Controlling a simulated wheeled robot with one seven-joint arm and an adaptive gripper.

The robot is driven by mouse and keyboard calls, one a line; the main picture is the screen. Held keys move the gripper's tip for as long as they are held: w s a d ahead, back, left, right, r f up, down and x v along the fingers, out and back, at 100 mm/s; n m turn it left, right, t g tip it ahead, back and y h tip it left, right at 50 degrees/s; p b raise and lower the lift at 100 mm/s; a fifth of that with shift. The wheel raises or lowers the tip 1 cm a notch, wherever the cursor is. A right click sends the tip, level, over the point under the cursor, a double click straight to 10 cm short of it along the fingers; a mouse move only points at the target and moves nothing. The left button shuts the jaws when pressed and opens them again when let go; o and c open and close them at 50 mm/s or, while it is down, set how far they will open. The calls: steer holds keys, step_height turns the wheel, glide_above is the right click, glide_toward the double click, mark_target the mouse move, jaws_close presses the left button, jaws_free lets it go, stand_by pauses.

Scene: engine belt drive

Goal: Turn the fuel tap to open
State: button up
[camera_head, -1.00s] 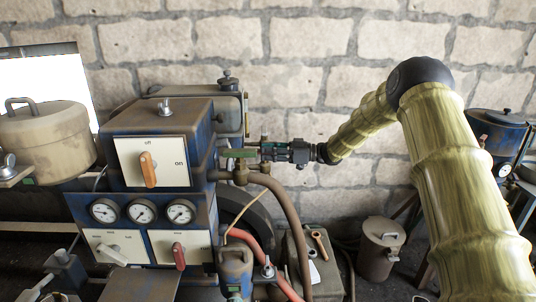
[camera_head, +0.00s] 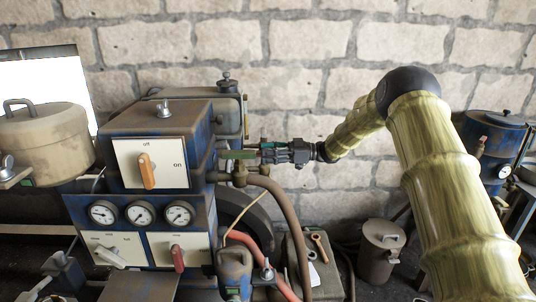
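The lever lies roughly level, above a brass-brown fitting (camera_head: 240,175) with a hose. My gripper (camera_head: 262,153) comes in from the right, pointing left, with its fingertips at the right end of the lever. The fingers are small and overlap the pipework behind, so I cannot tell whether they are open, shut or touching the lever.
The control box (camera_head: 150,162) carries an orange switch (camera_head: 147,171), with gauges (camera_head: 141,213) below it. A brown hose (camera_head: 290,215) and a red hose (camera_head: 277,270) run under my gripper. A stone wall (camera_head: 300,90) stands behind. A lidded can (camera_head: 380,248) stands lower right.

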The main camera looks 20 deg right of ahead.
steer(key=v, duration=1.2)
